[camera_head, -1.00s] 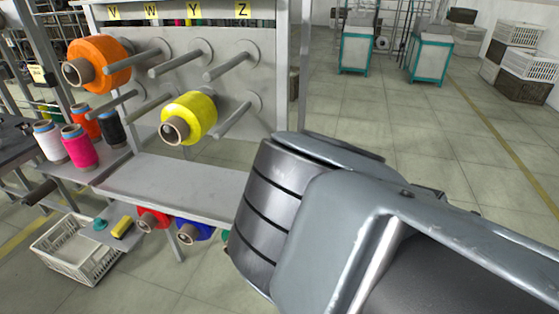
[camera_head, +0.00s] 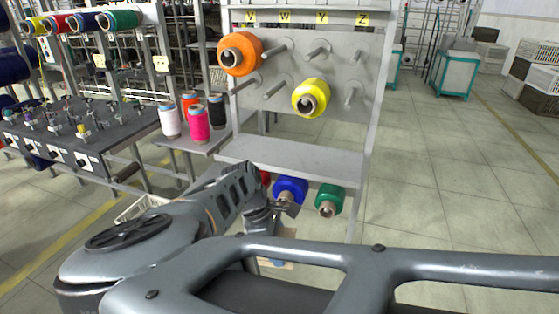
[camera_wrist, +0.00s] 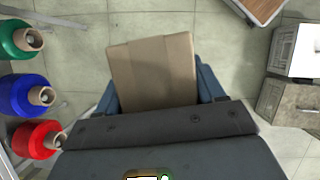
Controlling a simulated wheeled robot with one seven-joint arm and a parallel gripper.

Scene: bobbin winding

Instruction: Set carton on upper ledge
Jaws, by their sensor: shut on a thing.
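A plain brown carton (camera_wrist: 152,70) is between the two fingers of my gripper (camera_wrist: 155,88) in the wrist view. My gripper is shut on it, and the floor shows beyond it. In the head view my arm reaches down in front of the peg rack, and its own links hide most of the gripper and carton. The rack has a grey ledge (camera_head: 300,154) below its pegs and a higher ledge (camera_head: 300,5) along its top, cut by the picture's edge. The stretch of the lower ledge in view looks bare.
Orange (camera_head: 240,54) and yellow (camera_head: 311,97) spools sit on pegs. Blue (camera_head: 290,188) and green (camera_head: 329,198) spools hang under the lower ledge; a red one (camera_wrist: 36,139) shows too. Small cones (camera_head: 199,125) stand on a side table. Open floor lies right (camera_head: 450,190).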

